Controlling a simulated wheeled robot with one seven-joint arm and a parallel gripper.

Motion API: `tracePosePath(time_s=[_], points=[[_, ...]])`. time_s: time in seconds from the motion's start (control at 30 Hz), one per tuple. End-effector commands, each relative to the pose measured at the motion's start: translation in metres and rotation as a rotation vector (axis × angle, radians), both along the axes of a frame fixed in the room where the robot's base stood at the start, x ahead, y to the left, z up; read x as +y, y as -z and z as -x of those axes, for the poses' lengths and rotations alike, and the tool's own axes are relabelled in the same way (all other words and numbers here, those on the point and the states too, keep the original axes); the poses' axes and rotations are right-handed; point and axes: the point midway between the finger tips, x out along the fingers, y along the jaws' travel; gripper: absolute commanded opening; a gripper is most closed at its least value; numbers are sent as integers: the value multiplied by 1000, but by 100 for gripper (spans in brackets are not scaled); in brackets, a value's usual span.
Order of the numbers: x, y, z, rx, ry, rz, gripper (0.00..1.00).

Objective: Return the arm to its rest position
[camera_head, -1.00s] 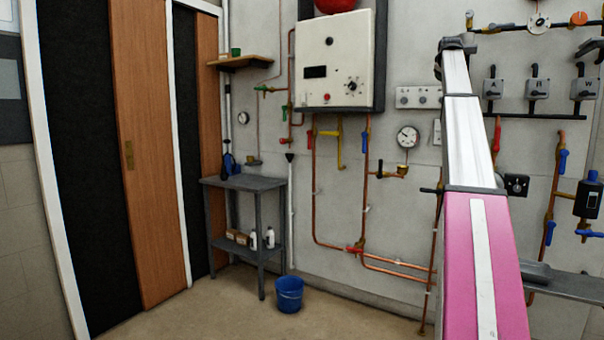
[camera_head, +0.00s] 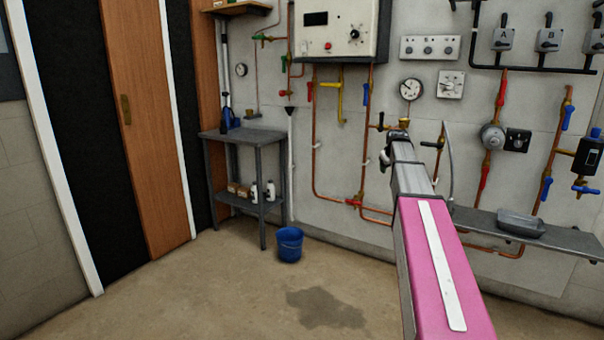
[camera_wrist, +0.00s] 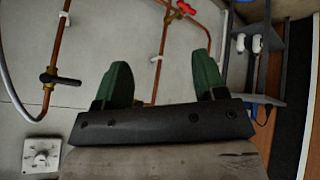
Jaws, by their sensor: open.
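My gripper shows in the wrist view (camera_wrist: 160,82) with its two green fingers spread wide apart and nothing between them. Behind the fingers are the grey wall and copper pipes. In the head view my arm, pink and silver, reaches forward from the lower right toward the wall. Its far end is in front of the pipes below the round gauge (camera_head: 411,89). The gripper's fingers cannot be made out in the head view.
A grey shelf (camera_head: 570,238) with a grey tray (camera_head: 522,224) runs along the wall to the right of my arm. A grey table (camera_head: 243,134) and a blue bucket (camera_head: 289,243) stand to the left. A dark patch (camera_head: 325,307) marks the otherwise clear floor.

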Motion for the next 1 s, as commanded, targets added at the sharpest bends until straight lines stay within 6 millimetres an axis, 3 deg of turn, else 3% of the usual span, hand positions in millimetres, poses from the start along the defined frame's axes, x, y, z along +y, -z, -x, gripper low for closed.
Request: tracePosePath(time_s=[0.03,0.2,0.5,0.8,1.0], points=[[15,29,22,30,7,-18,65],[55,108,76,127,41,-77,65],[118,224,190,304,114,-154,65],[166,305,316,481,200,-196,65],[182,331,371,555,241,-204,65]])
